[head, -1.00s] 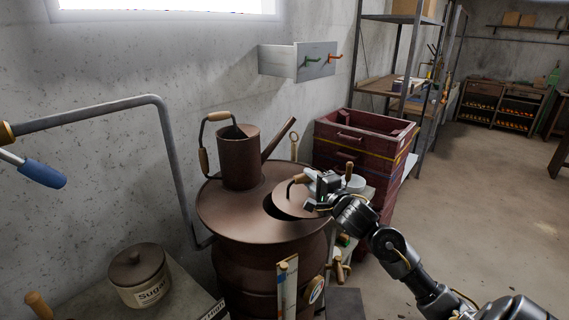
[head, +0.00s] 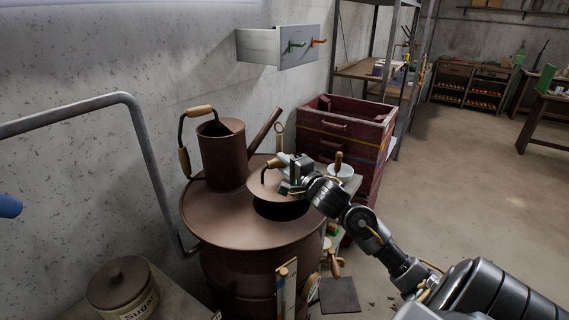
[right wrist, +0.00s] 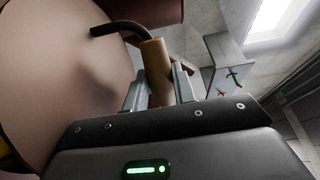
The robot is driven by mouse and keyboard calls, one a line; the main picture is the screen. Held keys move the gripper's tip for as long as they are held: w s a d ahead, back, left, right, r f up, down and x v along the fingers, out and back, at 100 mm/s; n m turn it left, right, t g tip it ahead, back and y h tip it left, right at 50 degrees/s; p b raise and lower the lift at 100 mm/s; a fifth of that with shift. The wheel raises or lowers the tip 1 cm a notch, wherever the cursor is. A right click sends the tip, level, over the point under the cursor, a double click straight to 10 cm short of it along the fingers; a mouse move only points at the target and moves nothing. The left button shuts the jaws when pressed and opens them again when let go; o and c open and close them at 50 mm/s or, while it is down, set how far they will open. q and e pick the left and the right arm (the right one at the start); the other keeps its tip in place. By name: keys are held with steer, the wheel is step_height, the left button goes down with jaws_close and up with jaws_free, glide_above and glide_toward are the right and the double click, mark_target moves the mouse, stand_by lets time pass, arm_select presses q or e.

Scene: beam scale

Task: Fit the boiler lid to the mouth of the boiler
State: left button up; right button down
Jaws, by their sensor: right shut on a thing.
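The boiler (head: 208,215) is a brown drum with a wide, flat top. Its mouth (head: 282,209) shows as a dark opening at the right of the top, partly uncovered. The boiler lid (head: 264,188) is a brown disc at the back left of the mouth, covering part of it. I cannot tell whether it touches the top. My right gripper (head: 287,183) is shut on the lid's handle. In the right wrist view, the lid (right wrist: 55,70) fills the left side and its wooden grip (right wrist: 157,72) is between the fingers. My left gripper is not in view.
A brown watering can (head: 222,155) stands on the boiler top, close left of the lid. A sugar pot (head: 120,285) is at lower left. Maroon crates (head: 345,125) stand behind. A grey pipe (head: 140,140) runs along the left wall. The floor at right is clear.

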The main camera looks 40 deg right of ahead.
mark_target(285, 180)
steer(key=shift+s+f, duration=0.15)
steer(key=shift+f, duration=0.6)
steer(key=shift+f+b, duration=0.85)
steer(key=shift+f, duration=0.65)
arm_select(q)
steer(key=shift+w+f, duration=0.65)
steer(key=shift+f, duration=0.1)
arm_select(e)
steer(key=shift+f, duration=0.5)
arm_select(q)
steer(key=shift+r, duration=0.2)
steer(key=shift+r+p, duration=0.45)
steer(key=shift+p, duration=0.05)
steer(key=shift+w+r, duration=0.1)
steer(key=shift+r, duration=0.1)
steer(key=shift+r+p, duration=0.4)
steer(key=shift+p, duration=0.15)
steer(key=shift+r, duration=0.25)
